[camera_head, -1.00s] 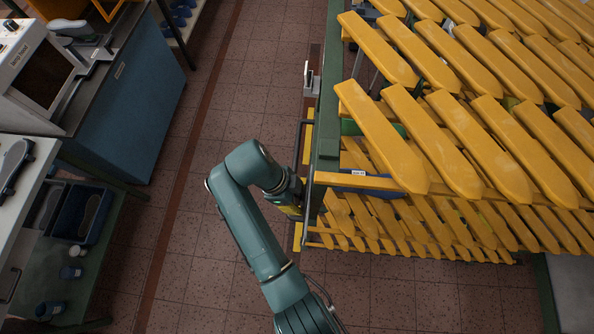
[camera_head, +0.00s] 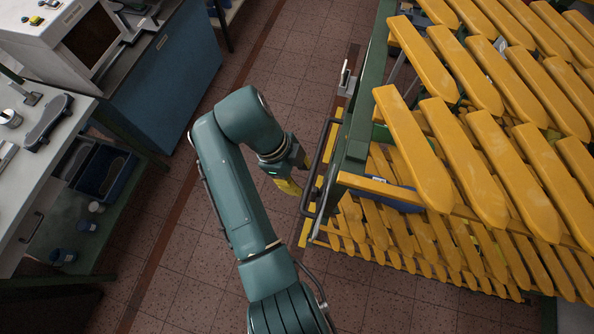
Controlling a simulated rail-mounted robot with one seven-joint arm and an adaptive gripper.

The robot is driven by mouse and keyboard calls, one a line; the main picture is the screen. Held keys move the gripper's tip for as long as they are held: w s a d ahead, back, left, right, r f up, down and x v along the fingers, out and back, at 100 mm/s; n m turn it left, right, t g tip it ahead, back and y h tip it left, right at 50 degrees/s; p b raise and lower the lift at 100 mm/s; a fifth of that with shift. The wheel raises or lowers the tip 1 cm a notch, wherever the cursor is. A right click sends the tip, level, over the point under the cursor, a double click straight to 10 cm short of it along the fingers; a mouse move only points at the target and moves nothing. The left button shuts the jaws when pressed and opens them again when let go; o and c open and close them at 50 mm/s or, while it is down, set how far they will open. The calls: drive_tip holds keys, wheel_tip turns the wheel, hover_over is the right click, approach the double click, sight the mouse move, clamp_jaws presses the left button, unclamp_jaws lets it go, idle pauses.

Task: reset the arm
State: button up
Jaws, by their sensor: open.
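My arm rises from the bottom middle in the head view and bends over at the elbow. My gripper (camera_head: 296,188) is at its end, pointing down and right, beside the left end of the rack (camera_head: 357,140). It is open; its fingertips are small and partly hidden, and I see nothing held in it. A dark handle bar (camera_head: 319,166) on the rack's end is just right of the gripper. I cannot tell whether they touch.
The rack carries rows of yellow shoe lasts (camera_head: 413,150) on the right. A blue cabinet (camera_head: 165,90) with a white machine (camera_head: 75,40) stands at upper left. A workbench (camera_head: 45,170) with blue bins (camera_head: 105,172) is at left. The tiled aisle (camera_head: 175,240) between is clear.

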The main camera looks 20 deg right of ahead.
drive_tip(key=shift+w+a+r, duration=0.1)
drive_tip(key=shift+a+r, duration=0.1)
drive_tip(key=shift+r, duration=0.35)
